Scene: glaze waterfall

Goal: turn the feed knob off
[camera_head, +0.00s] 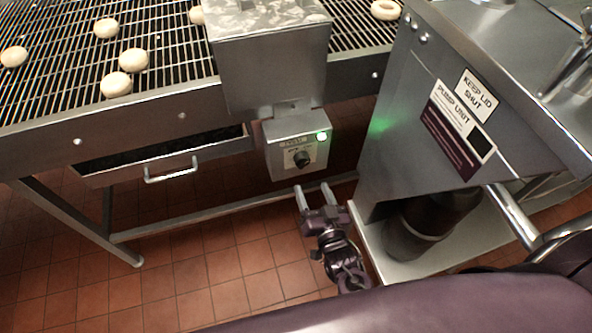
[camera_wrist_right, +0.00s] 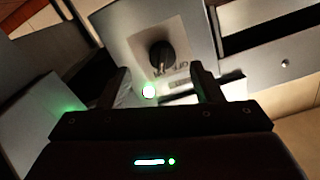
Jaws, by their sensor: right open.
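The feed knob (camera_head: 302,158) is a black round knob on the pale front plate of a small grey control box (camera_head: 284,135) under the conveyor. A green light (camera_head: 321,136) glows beside it. In the right wrist view the knob (camera_wrist_right: 161,54) sits ahead, between and beyond the fingertips, with the lit green lamp (camera_wrist_right: 148,92) near it. My right gripper (camera_head: 315,190) is open and empty, below and in front of the box, apart from the knob. It also shows in the right wrist view (camera_wrist_right: 160,75). My left gripper is not in view.
A wire conveyor (camera_head: 170,62) with several pale rings runs across the top left. A drawer (camera_head: 165,160) with a handle hangs below it. A steel pump unit (camera_head: 440,110) stands close on the right. The tiled floor (camera_head: 200,270) at lower left is clear.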

